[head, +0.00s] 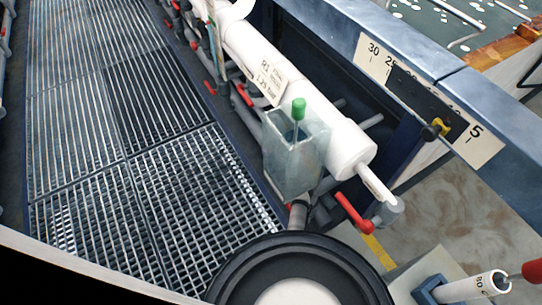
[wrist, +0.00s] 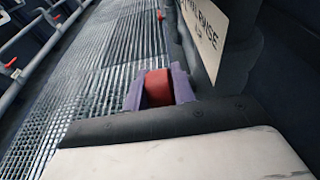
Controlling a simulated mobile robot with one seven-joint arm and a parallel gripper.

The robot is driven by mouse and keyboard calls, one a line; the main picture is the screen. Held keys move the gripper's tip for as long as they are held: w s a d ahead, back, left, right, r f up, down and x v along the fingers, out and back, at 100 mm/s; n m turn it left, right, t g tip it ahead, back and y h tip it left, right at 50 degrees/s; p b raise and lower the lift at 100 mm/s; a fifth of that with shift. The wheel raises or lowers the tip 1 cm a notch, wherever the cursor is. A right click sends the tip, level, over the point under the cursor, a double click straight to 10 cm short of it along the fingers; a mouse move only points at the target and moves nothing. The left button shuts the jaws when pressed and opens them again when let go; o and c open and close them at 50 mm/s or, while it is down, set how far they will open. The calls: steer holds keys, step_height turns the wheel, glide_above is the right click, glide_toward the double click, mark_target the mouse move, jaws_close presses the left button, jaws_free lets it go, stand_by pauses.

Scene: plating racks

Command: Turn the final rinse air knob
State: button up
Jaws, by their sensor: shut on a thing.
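In the wrist view, my gripper (wrist: 158,88) has its two purple-grey fingers closed on the sides of a red block-shaped piece, the air knob (wrist: 158,86). The knob's lower part and stem are hidden by the fingers and the gripper body. A pale sign (wrist: 208,32) reading "RINSE", its first word cut off, stands just right of the knob. I cannot pick out my gripper in the head view, and I cannot tell which red part there is the held knob. The knob's turned angle is not clear.
Metal grating (head: 120,130) covers the walkway on the left. A white pipe (head: 300,100) carries a "R1" label, with a clear box (head: 293,150) holding a green-capped rod beside it. A red valve handle (head: 353,212) sits below. A blue tank rim (head: 410,50) bears a numbered scale.

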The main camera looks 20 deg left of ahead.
steer(key=shift+f+t+y+b, duration=0.4)
steer(key=shift+f+b, duration=0.05)
steer(key=shift+b, duration=0.7)
steer(key=shift+s+d+r+t+y+b, duration=0.1)
steer(key=shift+r+t+y+b, duration=0.2)
steer(key=shift+b, duration=0.5)
steer(key=shift+r, duration=0.15)
steer(key=o, duration=0.7)
steer(key=p+v, duration=0.5)
steer(key=v, duration=0.8)
steer(key=shift+s+d, duration=0.3)
